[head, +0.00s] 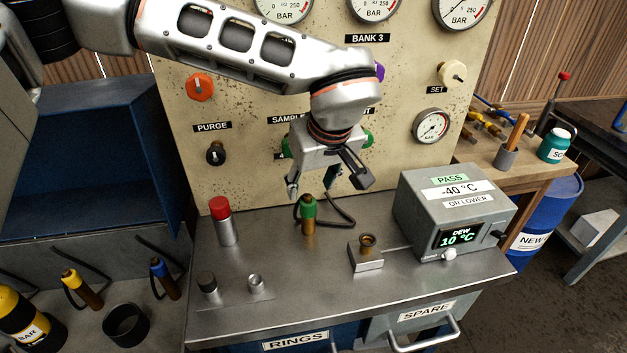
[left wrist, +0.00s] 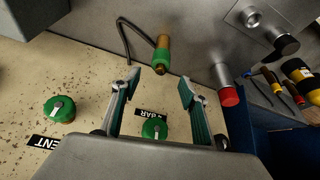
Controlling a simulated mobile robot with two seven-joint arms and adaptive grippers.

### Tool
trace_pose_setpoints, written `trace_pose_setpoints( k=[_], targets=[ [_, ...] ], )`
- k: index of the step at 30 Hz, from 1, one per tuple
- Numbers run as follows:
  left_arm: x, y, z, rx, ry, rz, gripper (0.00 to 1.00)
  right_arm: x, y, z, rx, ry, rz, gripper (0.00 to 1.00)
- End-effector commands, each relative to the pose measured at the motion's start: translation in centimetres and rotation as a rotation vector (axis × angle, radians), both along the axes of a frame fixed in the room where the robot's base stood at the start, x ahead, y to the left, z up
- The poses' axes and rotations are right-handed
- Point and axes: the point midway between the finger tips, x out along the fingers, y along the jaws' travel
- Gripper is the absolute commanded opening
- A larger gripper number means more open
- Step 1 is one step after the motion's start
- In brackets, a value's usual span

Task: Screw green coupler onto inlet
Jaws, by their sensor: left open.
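In the left wrist view, the left gripper's fingers (left wrist: 158,88) are spread apart. A brass inlet fitting (head: 367,243) sits on a small metal block right of the coupler, joined by a thin line to the dew meter. My right gripper is not in view.
The grey dew meter (head: 455,215) reads 10 °C at the bench's right. A red-capped cylinder (head: 223,222) stands left of the coupler. A gauge panel (head: 240,110) with knobs rises behind. Yellow (head: 82,288) and blue (head: 164,278) couplers are at lower left.

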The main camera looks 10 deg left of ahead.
Motion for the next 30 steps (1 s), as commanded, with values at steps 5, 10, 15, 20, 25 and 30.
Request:
trace_pose_setpoints(
  k=[5,10,15,20,25,30],
  targets=[
    [0.7,0.5,-2.6,-0.002,0.006,0.003,0.44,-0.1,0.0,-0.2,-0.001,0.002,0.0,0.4],
    [1.4,1.0,-4.8,-0.002,0.006,0.002,0.44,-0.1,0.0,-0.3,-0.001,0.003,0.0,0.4],
    [2.0,1.3,-6.2,-0.003,0.004,0.001,0.44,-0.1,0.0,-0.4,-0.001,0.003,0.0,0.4],
    [2.1,1.4,-6.6,-0.003,0.004,0.001,0.44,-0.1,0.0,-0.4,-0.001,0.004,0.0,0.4],
    [2.1,1.4,-6.6,-0.003,0.004,0.001,0.44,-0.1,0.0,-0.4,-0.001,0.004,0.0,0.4],
    [2.1,1.4,-6.6,-0.004,0.003,0.001,0.1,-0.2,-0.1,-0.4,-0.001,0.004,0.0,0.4]
  ],
)
